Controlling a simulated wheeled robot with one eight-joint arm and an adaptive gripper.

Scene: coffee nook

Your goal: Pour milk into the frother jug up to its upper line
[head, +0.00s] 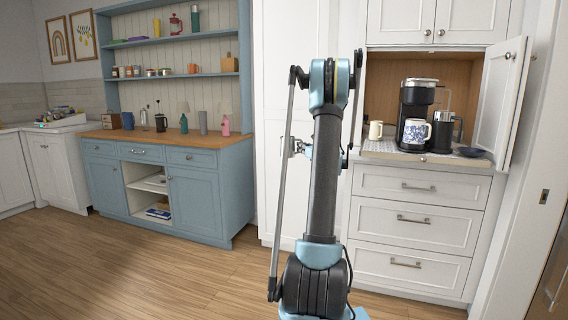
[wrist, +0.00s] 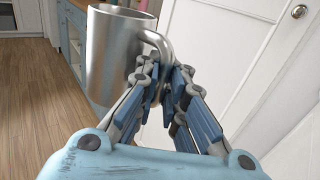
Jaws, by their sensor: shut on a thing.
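My gripper (wrist: 170,85) is shut on the handle of a shiny steel jug (wrist: 112,58) in the wrist view. The jug is about upright and clear of any surface. Its inside is hidden, so I cannot tell what it holds or see any line. In the head view my arm hides most of the gripper and jug. A black cylindrical vessel (head: 443,132), which looks like the frother, stands on the coffee counter at the right. A small cream jug (head: 375,131) stands left of the coffee machine. I cannot tell which vessel holds milk.
A black coffee machine (head: 418,98) stands in the open cabinet, with a blue-patterned mug (head: 415,134) in front. A dark bowl (head: 472,152) lies at the counter's right. An open cabinet door (head: 499,100) borders it. A blue hutch (head: 166,170) with bottles stands left. The floor between is clear.

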